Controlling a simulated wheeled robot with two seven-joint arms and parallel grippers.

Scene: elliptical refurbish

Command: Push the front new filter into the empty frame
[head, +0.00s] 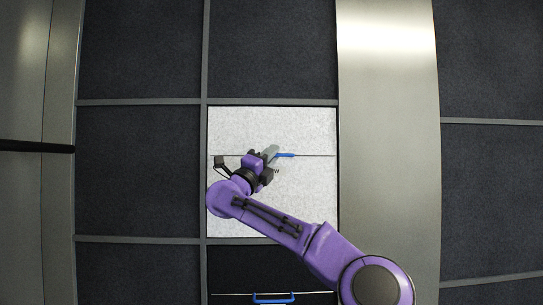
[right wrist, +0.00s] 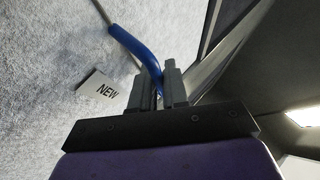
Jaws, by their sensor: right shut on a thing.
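The new filter (head: 310,205) is a pale, fibrous square panel with a thin rod across it and a blue handle (head: 286,155). In the head view it lines up with one opening of the dark grid frame (head: 204,70); I cannot tell how deep it sits. My right gripper (head: 270,153) is shut on the blue handle. The right wrist view shows the fingers (right wrist: 159,85) closed around the handle's bar (right wrist: 135,46), with a "NEW" label (right wrist: 104,91) beside them. My arm hides part of the panel. My left gripper is not in view.
Dark filter panels (head: 140,50) fill the neighbouring grid cells. A dark panel with a blue handle (head: 272,299) shows at the bottom edge. A bare metal strip (head: 388,130) runs along the right, and a black bar (head: 35,146) crosses the metal surface at far left.

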